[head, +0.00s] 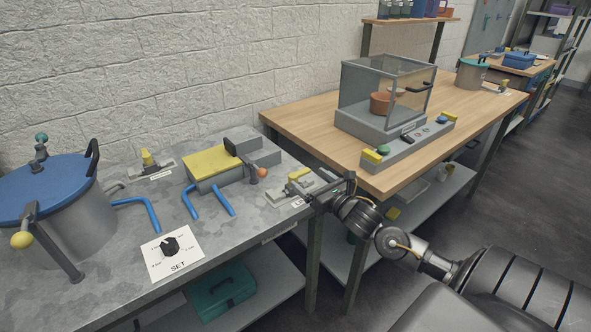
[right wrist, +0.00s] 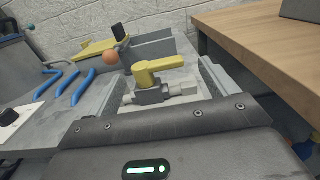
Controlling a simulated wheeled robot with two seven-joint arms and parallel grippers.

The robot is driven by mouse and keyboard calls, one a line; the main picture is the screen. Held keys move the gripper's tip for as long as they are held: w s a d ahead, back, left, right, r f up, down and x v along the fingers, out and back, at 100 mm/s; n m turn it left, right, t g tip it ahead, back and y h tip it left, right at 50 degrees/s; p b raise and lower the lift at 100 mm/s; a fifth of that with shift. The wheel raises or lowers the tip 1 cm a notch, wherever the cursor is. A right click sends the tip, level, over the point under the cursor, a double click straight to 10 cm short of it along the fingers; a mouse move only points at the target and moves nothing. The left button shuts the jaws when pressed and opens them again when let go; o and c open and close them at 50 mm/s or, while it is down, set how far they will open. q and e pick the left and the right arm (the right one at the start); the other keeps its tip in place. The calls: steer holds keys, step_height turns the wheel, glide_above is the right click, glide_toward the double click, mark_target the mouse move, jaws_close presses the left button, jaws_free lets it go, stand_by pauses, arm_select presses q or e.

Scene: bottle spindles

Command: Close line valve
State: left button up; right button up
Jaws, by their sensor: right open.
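A small valve with a yellow lever handle (head: 299,174) sits on a light plate at the right front edge of the grey metal bench (head: 120,292). In the right wrist view, the valve's yellow lever (right wrist: 162,66) lies roughly along its grey pipe body (right wrist: 152,96). My right gripper (head: 316,191) is at the bench edge, its open fingers reaching toward the valve. In the right wrist view, the gripper's fingers (right wrist: 162,80) stand either side of the valve, with nothing visibly clamped. Whether a finger touches the valve cannot be told. My left gripper is not in view.
A second yellow-handled valve (head: 148,160) stands at the bench back. A blue-lidded pot (head: 75,228), a SET dial (head: 170,246), blue bent tubes (head: 216,203) and a yellow-topped device (head: 213,163) with an orange knob (head: 262,173) occupy the bench. A wooden table (head: 300,122) stands to the right.

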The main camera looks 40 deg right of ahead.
mark_target(303, 174)
steer(key=w, duration=0.6)
steer(key=shift+p, duration=0.35)
steer(key=shift+w, duration=0.55)
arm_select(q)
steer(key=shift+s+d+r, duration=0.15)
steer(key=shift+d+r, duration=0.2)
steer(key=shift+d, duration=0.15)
arm_select(e)
steer(key=c, duration=0.6)
steer(key=shift+c, duration=1.2)
